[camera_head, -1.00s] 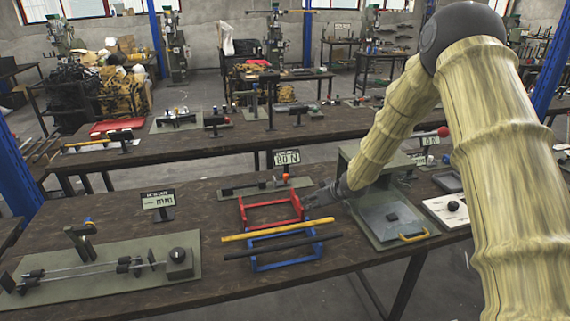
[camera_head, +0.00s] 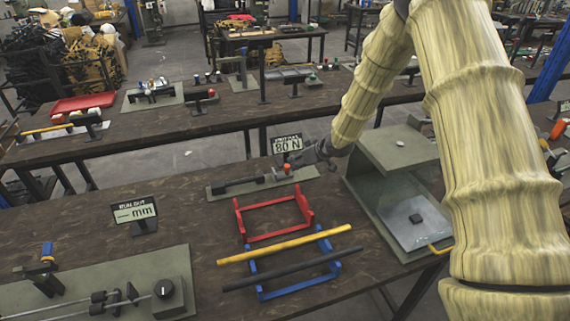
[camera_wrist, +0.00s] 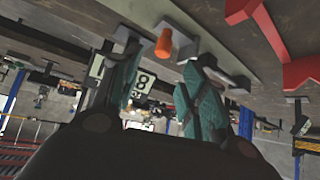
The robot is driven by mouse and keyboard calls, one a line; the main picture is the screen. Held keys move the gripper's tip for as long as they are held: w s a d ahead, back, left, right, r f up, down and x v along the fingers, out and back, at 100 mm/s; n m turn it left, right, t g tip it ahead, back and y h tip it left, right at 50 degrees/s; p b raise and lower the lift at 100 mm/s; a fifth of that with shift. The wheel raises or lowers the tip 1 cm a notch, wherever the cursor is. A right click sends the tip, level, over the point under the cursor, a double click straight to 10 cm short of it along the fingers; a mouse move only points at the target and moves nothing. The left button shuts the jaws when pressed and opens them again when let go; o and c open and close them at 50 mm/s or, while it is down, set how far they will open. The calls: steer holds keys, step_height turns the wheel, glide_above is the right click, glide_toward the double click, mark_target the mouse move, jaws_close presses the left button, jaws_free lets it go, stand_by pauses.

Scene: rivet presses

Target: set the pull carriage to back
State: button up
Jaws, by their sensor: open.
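The pull fixture is a grey-green plate (camera_head: 225,190) at the back of the near table. It carries a dark bar (camera_head: 238,184) on the left and a grey carriage block (camera_head: 279,175) with an orange knob (camera_head: 287,169) on the right. In the wrist view the orange knob (camera_wrist: 163,42) stands just beyond and between the fingertips, seemingly untouched. My gripper (camera_head: 314,154) is at the plate's right end, close to the knob. In the wrist view my gripper (camera_wrist: 160,72) has its fingers apart with nothing between them. The exact gap to the knob cannot be told.
A display reading 80 N (camera_head: 287,145) stands behind the plate. A red frame (camera_head: 275,236) and a blue frame (camera_head: 300,292) with a yellow rod (camera_head: 285,244) and a black rod (camera_head: 292,269) lie in front. A grey-green housing (camera_head: 393,150) stands right.

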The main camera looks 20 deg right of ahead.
mark_target(288, 165)
steer(key=p+x, duration=0.1)
steer(key=x, duration=0.5)
steer(key=shift+w+a+f+p, duration=0.1)
steer(key=shift+w+f+p, duration=0.15)
steer(key=shift+p, duration=0.1)
steer(key=shift+w+a+f+p, duration=0.2)
steer(key=shift+a+f+p, duration=0.1)
steer(key=shift+a+p, duration=0.1)
steer(key=shift+x, duration=0.95)
steer(key=shift+s+d+r, duration=0.1)
steer(key=shift+s, duration=0.1)
steer(key=shift+w, duration=0.1)
jaws_close()
